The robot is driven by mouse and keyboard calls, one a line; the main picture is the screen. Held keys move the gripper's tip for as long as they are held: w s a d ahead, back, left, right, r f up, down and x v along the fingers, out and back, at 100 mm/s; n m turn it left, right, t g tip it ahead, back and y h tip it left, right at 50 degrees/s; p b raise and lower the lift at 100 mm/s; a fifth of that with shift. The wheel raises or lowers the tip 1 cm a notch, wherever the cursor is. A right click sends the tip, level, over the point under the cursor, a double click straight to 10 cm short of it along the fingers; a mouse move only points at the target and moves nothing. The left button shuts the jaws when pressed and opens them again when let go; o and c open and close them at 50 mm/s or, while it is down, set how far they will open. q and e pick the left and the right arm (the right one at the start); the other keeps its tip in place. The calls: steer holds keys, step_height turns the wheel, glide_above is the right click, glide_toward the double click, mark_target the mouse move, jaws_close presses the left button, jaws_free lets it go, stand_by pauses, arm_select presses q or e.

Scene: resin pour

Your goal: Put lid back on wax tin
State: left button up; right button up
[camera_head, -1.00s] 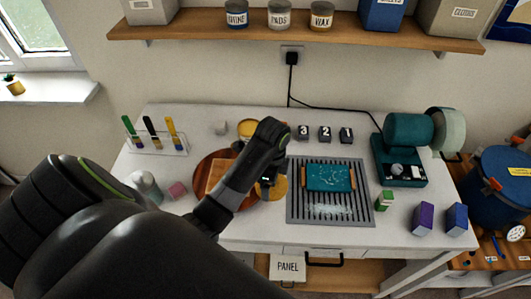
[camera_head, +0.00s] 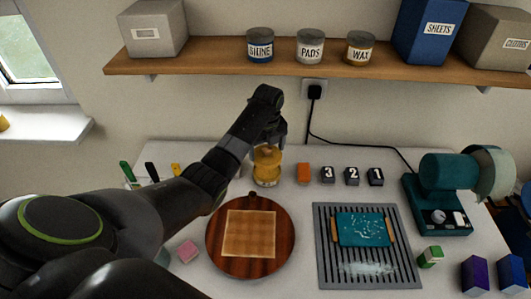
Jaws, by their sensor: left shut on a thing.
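The yellow wax tin (camera_head: 267,178) stands on the white table behind the round wooden board. My left gripper (camera_head: 268,150) points down directly over the tin, shut on the yellow lid, which is mostly hidden by the fingers. The lid is at the tin's top; I cannot tell whether it touches the rim or sits flat. My right gripper is not in view.
The round board (camera_head: 282,225) bears a square wooden panel (camera_head: 249,233). An orange block (camera_head: 303,173) and numbered blocks (camera_head: 351,176) stand right of the tin. A grey grooved tray (camera_head: 325,270) holds a teal panel. A teal machine (camera_head: 440,205) stands at right.

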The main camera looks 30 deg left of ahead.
arm_select(q)
steer(key=shift+s+d+f+b, duration=0.1)
steer(key=shift+d+f+b, duration=0.05)
steer(key=shift+f+b, duration=0.5)
step_height(320, 180, down, 3)
steer(key=b, duration=0.3)
steer(key=shift+f, duration=0.25)
steer(key=shift+f+b, duration=0.3)
steer(key=shift+f, duration=0.35)
steer(key=shift+p, duration=0.4)
steer(key=shift+p, duration=0.35)
stand_by(0.5)
